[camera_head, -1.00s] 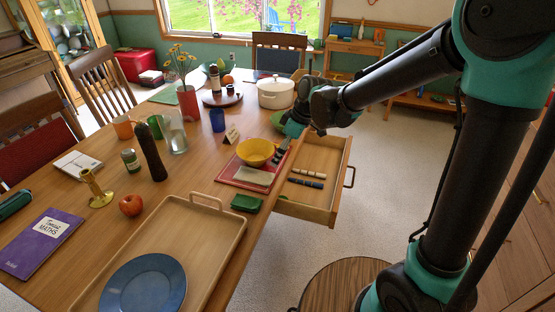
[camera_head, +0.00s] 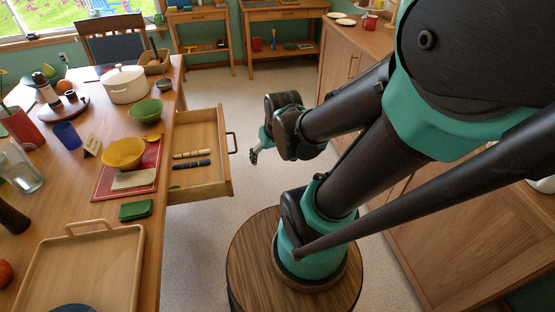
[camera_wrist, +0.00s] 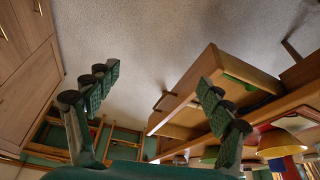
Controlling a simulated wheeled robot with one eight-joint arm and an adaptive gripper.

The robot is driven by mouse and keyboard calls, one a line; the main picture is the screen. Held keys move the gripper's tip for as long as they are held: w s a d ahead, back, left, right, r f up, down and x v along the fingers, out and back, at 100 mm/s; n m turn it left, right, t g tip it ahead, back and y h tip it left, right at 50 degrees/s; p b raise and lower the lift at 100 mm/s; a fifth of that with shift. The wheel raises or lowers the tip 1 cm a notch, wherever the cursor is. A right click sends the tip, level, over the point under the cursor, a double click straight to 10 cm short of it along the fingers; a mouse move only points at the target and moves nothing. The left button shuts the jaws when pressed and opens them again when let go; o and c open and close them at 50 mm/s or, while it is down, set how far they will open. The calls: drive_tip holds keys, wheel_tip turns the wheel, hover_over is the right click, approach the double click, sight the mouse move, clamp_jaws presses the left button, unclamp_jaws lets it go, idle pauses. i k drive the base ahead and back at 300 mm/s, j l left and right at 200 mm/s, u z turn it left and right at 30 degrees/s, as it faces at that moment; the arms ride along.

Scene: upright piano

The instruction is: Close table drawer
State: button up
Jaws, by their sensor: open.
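The wooden table drawer (camera_head: 198,180) is pulled out from the right side of the table (camera_head: 158,245). Its front panel carries a dark bar handle (camera_head: 232,143). A cream stick and a dark blue stick (camera_head: 190,164) lie inside it. My gripper (camera_head: 254,157) is open and empty, to the right of the drawer front and apart from it. In the wrist view the two green padded fingers (camera_wrist: 158,77) are spread wide. The drawer (camera_wrist: 184,92) shows there between and beyond them, toward the right finger, with its handle (camera_wrist: 165,100) visible.
On the table near the drawer are a yellow bowl (camera_head: 123,153), a green bowl (camera_head: 146,110), a white pot (camera_head: 123,84) and a wooden tray (camera_head: 82,270). Wooden cabinets (camera_head: 425,232) stand on the right. Open carpet (camera_head: 235,90) lies behind the drawer.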

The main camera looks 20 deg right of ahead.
sight(196, 130)
drive_tip(key=i+l+u, duration=0.1)
drive_tip(key=l+u, duration=0.35)
drive_tip(key=l, duration=0.25)
drive_tip(key=l+u, duration=0.4)
drive_tip(key=l, duration=0.25)
